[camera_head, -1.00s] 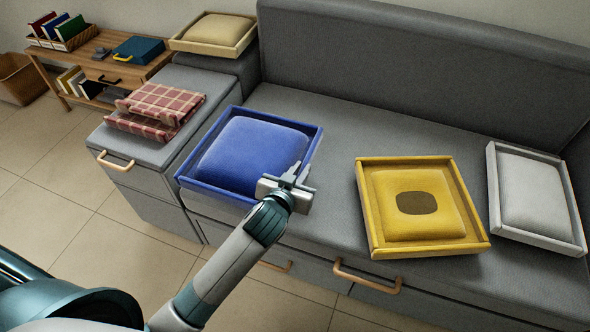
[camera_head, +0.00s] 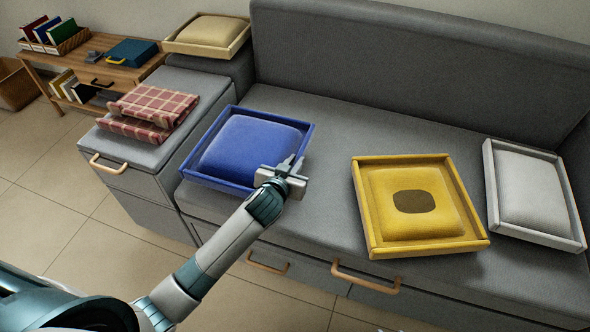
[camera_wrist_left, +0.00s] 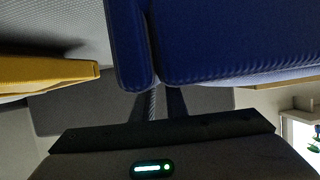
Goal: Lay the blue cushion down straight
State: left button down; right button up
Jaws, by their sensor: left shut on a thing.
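The blue cushion (camera_head: 248,147) is a puffy pad with a raised blue rim (camera_head: 213,132). In the left wrist view, the blue rim (camera_wrist_left: 128,45) and pad (camera_wrist_left: 235,40) fill the top, with the fingers at the rim. Whether the underside rests fully on the seat is hidden. My right gripper is out of view.
A yellow cushion (camera_head: 440,205) lies turned on the seat to the right, with a white cushion (camera_head: 530,195) beyond it. Checked cloths (camera_head: 152,105) lie on the side unit left. A cream cushion (camera_head: 208,32) sits behind. The backrest (camera_head: 400,60) bounds the seat; bare seat separates blue and yellow.

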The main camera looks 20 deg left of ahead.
pick_arm(q)
notch_tip(320, 180, down, 2)
jog(key=shift+f, duration=0.25)
jog(key=shift+f+b, duration=0.25)
jog(key=shift+b, duration=0.05)
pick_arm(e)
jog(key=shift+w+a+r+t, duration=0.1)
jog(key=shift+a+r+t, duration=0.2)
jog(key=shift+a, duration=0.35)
pick_arm(q)
jog(key=shift+f, duration=0.15)
jog(key=c, duration=1.8)
grip_release()
jog(key=shift+o, duration=0.2)
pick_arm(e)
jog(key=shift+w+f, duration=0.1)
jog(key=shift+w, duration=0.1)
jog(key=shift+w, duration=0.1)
